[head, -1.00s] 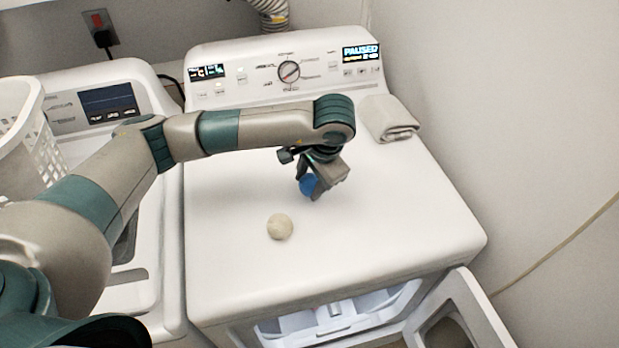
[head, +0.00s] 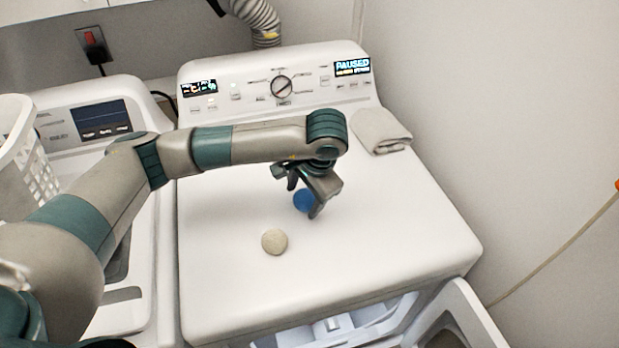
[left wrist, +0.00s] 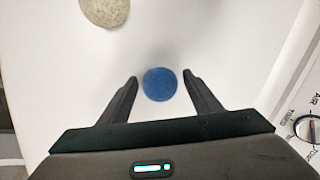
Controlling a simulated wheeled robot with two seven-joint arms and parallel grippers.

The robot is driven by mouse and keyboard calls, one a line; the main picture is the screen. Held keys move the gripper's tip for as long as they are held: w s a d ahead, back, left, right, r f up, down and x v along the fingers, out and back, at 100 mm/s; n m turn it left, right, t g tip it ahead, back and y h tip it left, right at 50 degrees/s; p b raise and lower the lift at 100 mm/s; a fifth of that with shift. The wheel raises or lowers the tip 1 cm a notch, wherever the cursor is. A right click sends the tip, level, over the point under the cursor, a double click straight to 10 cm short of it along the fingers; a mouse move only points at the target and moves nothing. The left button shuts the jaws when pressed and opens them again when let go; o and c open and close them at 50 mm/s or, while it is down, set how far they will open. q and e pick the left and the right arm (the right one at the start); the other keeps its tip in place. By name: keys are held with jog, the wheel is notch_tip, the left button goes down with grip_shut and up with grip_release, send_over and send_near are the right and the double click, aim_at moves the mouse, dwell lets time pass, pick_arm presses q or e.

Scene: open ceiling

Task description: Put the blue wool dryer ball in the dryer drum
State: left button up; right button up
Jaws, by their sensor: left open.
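The blue wool dryer ball (head: 303,201) rests on the white dryer top (head: 380,220). My left gripper (head: 302,198) is over it and open. In the left wrist view the blue ball (left wrist: 160,84) lies between the two fingertips of my left gripper (left wrist: 161,78), with a gap on each side. A cream ball (head: 274,242) lies nearer the front and also shows in the left wrist view (left wrist: 105,10). The dryer door (head: 462,318) hangs open at the lower right. The lit drum opening (head: 335,325) shows only partly below the top's front edge. My right gripper is not in view.
A folded cloth (head: 381,131) lies at the back right of the dryer top. The control panel (head: 283,88) runs along the back. A washer (head: 125,300) with a white basket (head: 22,155) stands at left. A wall closes the right side.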

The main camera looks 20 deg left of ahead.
pick_arm(q)
jog(key=b+v, duration=0.5)
jog(key=v, duration=0.7)
dwell(0.4)
